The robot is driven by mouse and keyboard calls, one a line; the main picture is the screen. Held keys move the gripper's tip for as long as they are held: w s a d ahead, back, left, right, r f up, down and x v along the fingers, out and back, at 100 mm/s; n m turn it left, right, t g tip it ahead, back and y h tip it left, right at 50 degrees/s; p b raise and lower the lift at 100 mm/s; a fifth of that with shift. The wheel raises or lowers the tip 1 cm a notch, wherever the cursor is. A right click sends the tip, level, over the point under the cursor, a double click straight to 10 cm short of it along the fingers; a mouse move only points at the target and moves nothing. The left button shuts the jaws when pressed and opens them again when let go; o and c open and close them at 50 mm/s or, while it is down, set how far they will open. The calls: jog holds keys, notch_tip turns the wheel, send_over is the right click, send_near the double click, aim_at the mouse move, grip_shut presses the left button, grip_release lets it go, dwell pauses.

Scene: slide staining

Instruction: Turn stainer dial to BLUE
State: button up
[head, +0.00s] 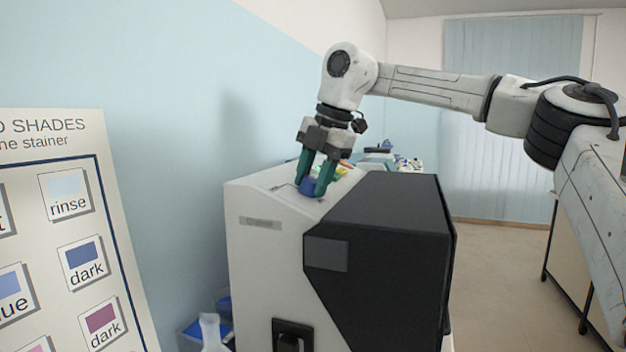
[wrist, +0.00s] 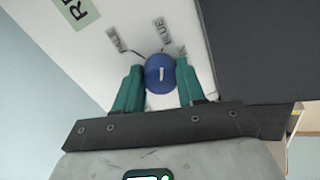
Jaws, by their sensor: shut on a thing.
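The stainer (head: 262,262) is a white and black box, with the blue round dial (head: 308,187) on its white top. In the wrist view the dial (wrist: 154,83) has a short white mark, which lies nearly upright in the picture. The BLUE label (wrist: 161,31) is just above the dial there. Another label (wrist: 116,40) is at upper left, and one at right is partly hidden by a finger. My gripper (head: 313,183) points down, its green fingers shut on the dial from both sides. Which end of the mark is the pointer, I cannot tell.
A shade chart (head: 60,230) stands at the left. The stainer's dark housing (head: 390,225) rises beside the dial, close to my right finger in the wrist view. A green label (wrist: 76,12) is on the white top. Small coloured items (head: 405,163) lie behind the stainer.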

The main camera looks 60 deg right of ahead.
jog(key=shift+m, duration=0.5)
jog(key=o, duration=1.1)
jog(key=shift+c, duration=0.2)
jog(key=p+v, duration=0.7)
jog(key=v, duration=0.4)
jog(key=shift+f, duration=0.1)
